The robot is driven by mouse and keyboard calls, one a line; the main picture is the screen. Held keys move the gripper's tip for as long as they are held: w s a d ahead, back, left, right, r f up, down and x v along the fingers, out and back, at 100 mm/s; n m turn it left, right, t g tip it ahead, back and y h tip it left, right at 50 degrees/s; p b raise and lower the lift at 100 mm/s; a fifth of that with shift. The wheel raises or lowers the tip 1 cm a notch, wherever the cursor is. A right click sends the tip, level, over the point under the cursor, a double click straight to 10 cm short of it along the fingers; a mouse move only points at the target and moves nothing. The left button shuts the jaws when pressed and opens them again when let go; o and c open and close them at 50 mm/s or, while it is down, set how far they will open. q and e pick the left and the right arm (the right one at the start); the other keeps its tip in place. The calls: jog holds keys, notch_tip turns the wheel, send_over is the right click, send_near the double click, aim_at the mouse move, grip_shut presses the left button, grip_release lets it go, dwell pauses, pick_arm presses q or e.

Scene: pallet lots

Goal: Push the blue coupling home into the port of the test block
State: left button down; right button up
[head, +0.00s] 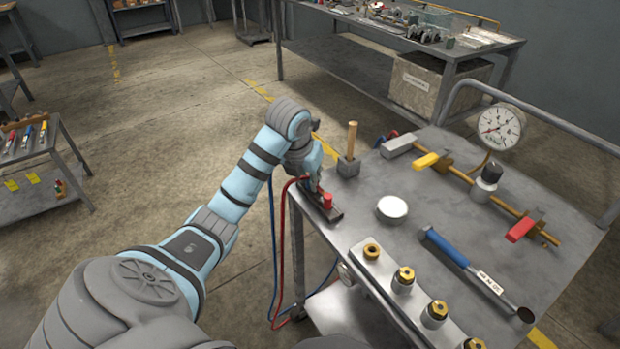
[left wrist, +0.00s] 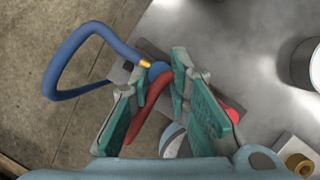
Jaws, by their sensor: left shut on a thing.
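My left gripper (head: 317,190) is at the left edge of the steel cart top, pointing down. In the left wrist view its fingers (left wrist: 160,72) are closed around the blue coupling (left wrist: 158,69), whose blue hose (left wrist: 75,60) joins it by a brass ferrule. A low dark block (head: 336,215), which looks like the test block, lies under the fingertips. A red coupling (head: 327,201) stands on it, and a red hose (left wrist: 150,108) crosses the gripper in the wrist view. The port and how deep the blue coupling sits are hidden. My right gripper is not in view.
A wooden-handled tool in a grey block (head: 348,166) stands just behind the gripper. A round white-topped item (head: 392,208) and a blue-handled torque wrench (head: 446,248) lie to the right. Several brass fittings (head: 403,280) line the front. Both hoses hang beside the cart.

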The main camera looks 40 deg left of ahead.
pick_arm(q)
jog(key=shift+r, duration=0.15)
jog(key=shift+r, duration=0.2)
notch_tip(320, 180, up, 6)
jog(key=p, duration=0.4)
jog(key=shift+r, duration=0.15)
notch_tip(320, 180, up, 13)
jog(key=p, duration=1.3)
